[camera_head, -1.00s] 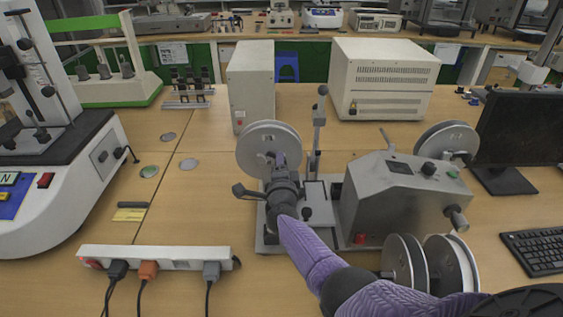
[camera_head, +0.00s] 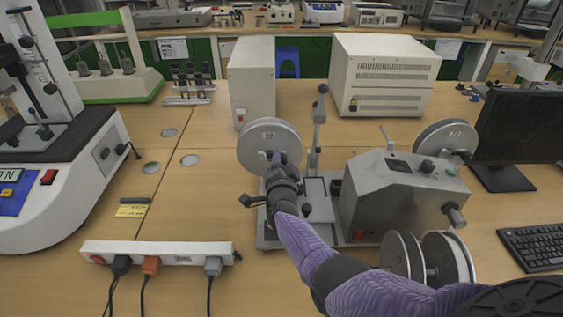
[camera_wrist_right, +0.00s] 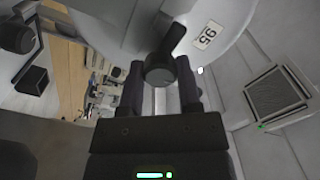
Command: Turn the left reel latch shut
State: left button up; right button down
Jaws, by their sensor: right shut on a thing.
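The left reel (camera_head: 268,132) is a pale grey disc on the left of the winding machine. In the right wrist view its pale face (camera_wrist_right: 228,22) carries a "95" label. The dark latch (camera_wrist_right: 160,68), a round hub with a short arm slanting up to the right, shows in front of the reel. My right gripper (camera_wrist_right: 160,85) is shut on the latch, with one dark finger on each side of it. In the head view my right gripper (camera_head: 279,165) covers most of the latch. My left gripper is out of view.
The grey machine body (camera_head: 395,200) and an upright post (camera_head: 318,130) stand right of my gripper. A right reel (camera_head: 446,137) sits behind the machine. A power strip (camera_head: 160,252) lies at the front left. The table between strip and reel is mostly clear.

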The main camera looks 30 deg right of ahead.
jog(key=shift+f, duration=0.1)
jog(key=shift+c, duration=1.4)
grip_release()
jog(key=p+v, duration=0.5)
jog(key=v, duration=0.5)
